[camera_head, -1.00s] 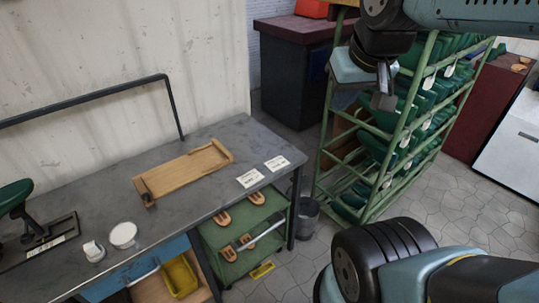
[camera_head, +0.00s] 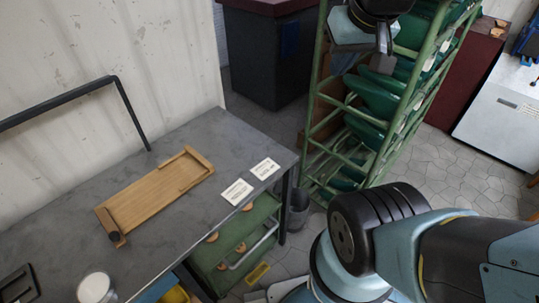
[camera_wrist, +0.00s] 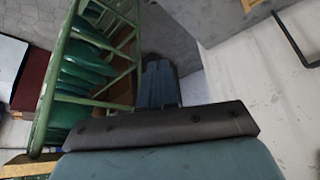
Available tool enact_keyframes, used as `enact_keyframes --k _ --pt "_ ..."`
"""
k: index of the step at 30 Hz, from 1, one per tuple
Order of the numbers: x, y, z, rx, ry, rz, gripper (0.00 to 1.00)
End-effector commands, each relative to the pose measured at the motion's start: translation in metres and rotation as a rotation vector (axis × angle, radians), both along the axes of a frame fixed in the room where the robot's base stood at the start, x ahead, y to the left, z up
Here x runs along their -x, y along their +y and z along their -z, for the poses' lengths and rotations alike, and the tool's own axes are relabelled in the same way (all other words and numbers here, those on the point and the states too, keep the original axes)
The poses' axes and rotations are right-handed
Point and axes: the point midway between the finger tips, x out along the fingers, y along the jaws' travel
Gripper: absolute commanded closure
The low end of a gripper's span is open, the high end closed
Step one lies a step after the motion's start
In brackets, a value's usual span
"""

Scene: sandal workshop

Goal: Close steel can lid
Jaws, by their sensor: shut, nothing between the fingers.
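A round pale disc (camera_head: 95,288) shows on the grey workbench (camera_head: 225,140) at the bottom left edge of the head view, partly cut off. It may be the steel can's lid; I cannot tell its angle. The can body is not clearly visible. My gripper (camera_head: 384,60) is shut and empty at the top of the head view, in front of the green rack and far from the disc. In the wrist view the shut fingers (camera_wrist: 160,84) show dark at the centre, with neither disc nor can in sight.
A wooden tray (camera_head: 150,200) and two white cards (camera_head: 238,192) lie on the bench. A black bent rail (camera_head: 130,108) stands at the wall. A green rack (camera_head: 310,115) with green bins stands right of the bench. A grey bin (camera_head: 298,210) stands on the floor between them.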

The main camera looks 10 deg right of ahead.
Motion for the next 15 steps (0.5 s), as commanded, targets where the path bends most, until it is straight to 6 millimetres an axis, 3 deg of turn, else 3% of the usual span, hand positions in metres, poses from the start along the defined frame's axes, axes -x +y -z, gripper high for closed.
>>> enact_keyframes --k 5,7,15 --pt "-0.017 0.000 -0.004 -0.012 0.020 0.020 1.00" --pt "-0.030 -0.007 -0.006 -0.022 0.035 0.036 1.00" --pt "-0.095 -0.007 -0.008 -0.063 0.104 0.128 1.00"
